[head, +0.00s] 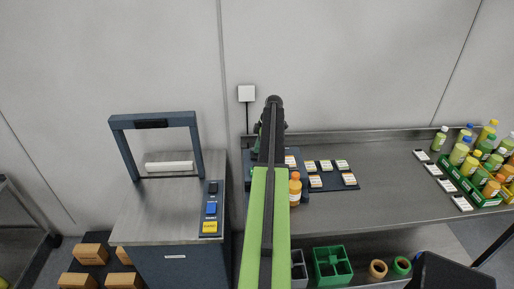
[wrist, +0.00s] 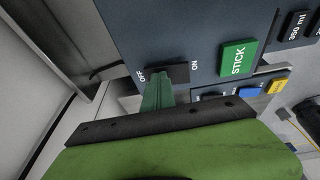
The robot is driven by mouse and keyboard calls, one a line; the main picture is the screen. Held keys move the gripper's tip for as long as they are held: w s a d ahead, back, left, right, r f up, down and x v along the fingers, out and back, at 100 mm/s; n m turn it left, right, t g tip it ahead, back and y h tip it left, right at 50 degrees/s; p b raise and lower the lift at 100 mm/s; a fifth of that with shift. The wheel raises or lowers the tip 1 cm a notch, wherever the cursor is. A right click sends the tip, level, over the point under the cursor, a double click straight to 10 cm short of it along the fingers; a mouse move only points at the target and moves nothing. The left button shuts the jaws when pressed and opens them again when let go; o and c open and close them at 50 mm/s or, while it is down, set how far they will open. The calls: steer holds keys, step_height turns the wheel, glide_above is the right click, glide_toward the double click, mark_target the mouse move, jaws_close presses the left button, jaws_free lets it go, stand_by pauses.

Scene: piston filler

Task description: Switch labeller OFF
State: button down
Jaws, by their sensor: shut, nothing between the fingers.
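In the wrist view the labeller's dark blue panel (wrist: 150,35) carries a black rocker switch (wrist: 180,72) with OFF on its left and ON on its right. A green STICK button (wrist: 237,60) sits right of it. My gripper (wrist: 158,82) is shut and empty, with its green fingertips at the OFF end of the switch and covering part of it. I cannot tell whether they touch it or which way the rocker is tilted. In the head view my arm hides most of the labeller and the gripper.
Black volume buttons (wrist: 293,25) lie to the right on a neighbouring panel. In the head view an orange-capped bottle (head: 295,190) stands close right of my arm. A dark gantry machine (head: 155,122) stands at left. The middle of the steel bench (head: 385,185) is clear.

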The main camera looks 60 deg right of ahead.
steer(key=shift+s+a+r, duration=0.25)
steer(key=shift+s+a, duration=0.05)
steer(key=shift+a, duration=0.05)
steer(key=r+p, duration=0.4)
steer(key=p, duration=0.1)
steer(key=shift+w+d+r, duration=0.15)
steer(key=shift+w+r, duration=0.15)
steer(key=shift+r, duration=0.05)
steer(key=s+d+r+p, duration=0.1)
steer(key=d+r+p, duration=0.2)
steer(key=r+p, duration=0.5)
steer(key=shift+s+d+r, duration=0.2)
steer(key=shift+s+r, duration=0.05)
